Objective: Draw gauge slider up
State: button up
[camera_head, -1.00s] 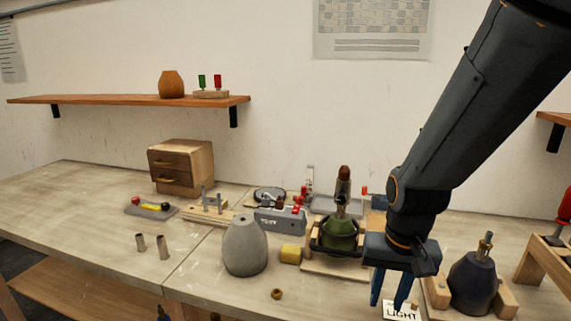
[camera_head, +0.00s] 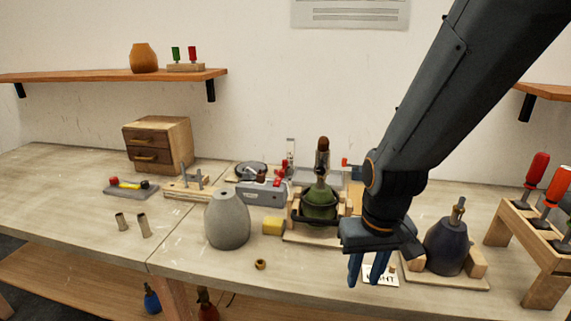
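A small upright metal plate (camera_head: 291,150), which looks like the gauge, stands at the back of the bench. A red part (camera_head: 285,169) shows low beside it and may be the slider; it is too small to tell. My gripper (camera_head: 364,279) hangs over the front right of the bench, pointing down, well to the right and in front of the plate. Its two blue fingers are apart, with nothing seen between them.
A green bottle-shaped body (camera_head: 318,204) in a wooden cradle, a grey test box (camera_head: 262,192), a yellow block (camera_head: 273,227) and a grey vase-like body (camera_head: 227,220) stand between. A dark blue body (camera_head: 446,247) and a screwdriver rack (camera_head: 545,245) are at right.

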aim_at(284, 163)
jog(key=z, duration=0.05)
jog(key=k, duration=0.5)
jog(key=u, duration=0.7)
jog(key=i, duration=0.95)
jog(key=z, duration=0.6)
